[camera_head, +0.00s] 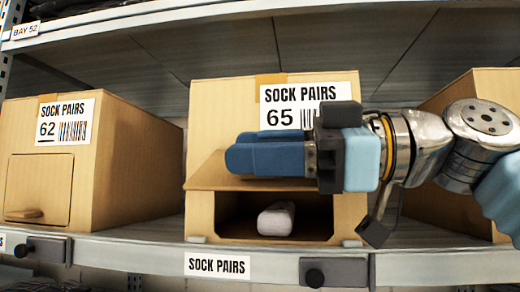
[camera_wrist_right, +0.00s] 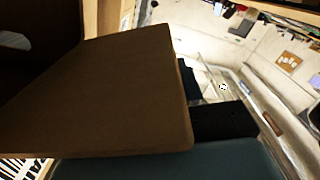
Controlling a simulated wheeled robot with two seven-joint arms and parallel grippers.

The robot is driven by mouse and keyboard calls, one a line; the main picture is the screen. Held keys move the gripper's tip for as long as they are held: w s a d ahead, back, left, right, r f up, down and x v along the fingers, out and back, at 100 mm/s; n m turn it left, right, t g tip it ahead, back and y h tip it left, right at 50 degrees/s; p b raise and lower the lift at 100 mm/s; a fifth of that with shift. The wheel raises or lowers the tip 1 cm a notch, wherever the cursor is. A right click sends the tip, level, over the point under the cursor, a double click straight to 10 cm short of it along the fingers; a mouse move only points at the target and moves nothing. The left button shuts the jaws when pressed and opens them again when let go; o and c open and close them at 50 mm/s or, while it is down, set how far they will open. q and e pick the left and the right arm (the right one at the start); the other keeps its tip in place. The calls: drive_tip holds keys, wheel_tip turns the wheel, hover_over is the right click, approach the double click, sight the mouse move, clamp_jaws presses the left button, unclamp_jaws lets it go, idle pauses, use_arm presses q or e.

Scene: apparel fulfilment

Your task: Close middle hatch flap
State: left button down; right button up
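The middle box (camera_head: 348,215) stands on the shelf with a "SOCK PAIRS 65" label (camera_head: 315,92). Its hatch flap (camera_head: 212,172) is open, swung up and out above the opening, roughly level. A pale sock bundle (camera_head: 276,218) lies inside the opening. My right gripper (camera_head: 238,155) comes from the right with its blue fingers together, just above the flap; I cannot tell whether they touch it. In the right wrist view the flap (camera_wrist_right: 110,100) fills the left side, with a blue finger (camera_wrist_right: 180,165) along its edge. My left gripper is not in view.
The left box (camera_head: 140,150), labelled 62, has its hatch shut. The right box (camera_head: 430,210) is partly behind my right arm. The shelf's front edge (camera_head: 430,262) carries a label and dark knobbed fittings (camera_head: 335,272). An upper shelf (camera_head: 200,15) spans above the boxes.

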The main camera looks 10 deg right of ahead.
drive_tip(key=shift+d, duration=0.1)
drive_tip(key=v, duration=1.1)
drive_tip(key=shift+d, duration=0.35)
drive_tip(key=shift+s, duration=0.15)
drive_tip(key=shift+c, duration=0.3)
